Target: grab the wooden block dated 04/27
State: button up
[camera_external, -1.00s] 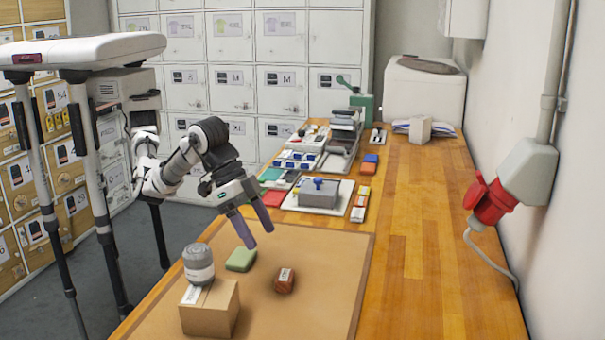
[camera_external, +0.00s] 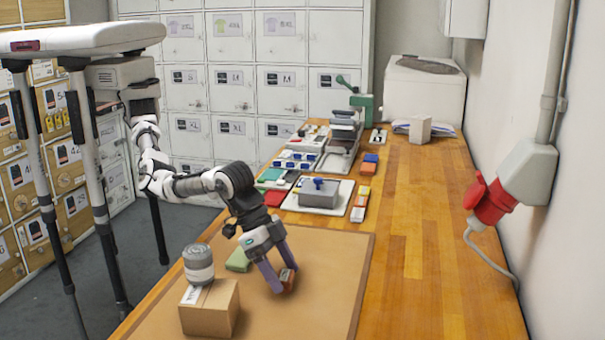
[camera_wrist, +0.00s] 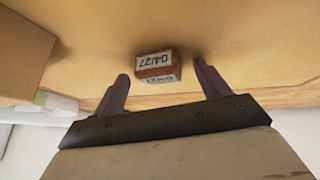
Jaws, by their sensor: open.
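The wooden block (camera_wrist: 154,62) is small and reddish-brown, with white labels reading 04/27. It lies on the tan mat (camera_external: 325,255); in the external view the block (camera_external: 287,279) is partly hidden by my fingers. My gripper (camera_external: 284,280) points down at the block, its two purple-grey fingers apart. In the wrist view my gripper (camera_wrist: 160,78) is open, with a finger on each side of the block and a gap on both sides. The block sits at or just beyond the fingertips, and I see no contact.
A green block (camera_external: 238,260) lies close behind the fingers. A white board with a grey box (camera_external: 318,193) stands farther back. The mat's right side is clear.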

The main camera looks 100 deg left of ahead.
jog(key=shift+c, duration=0.4)
jog(key=c, duration=1)
jog(key=shift+r, duration=0.15)
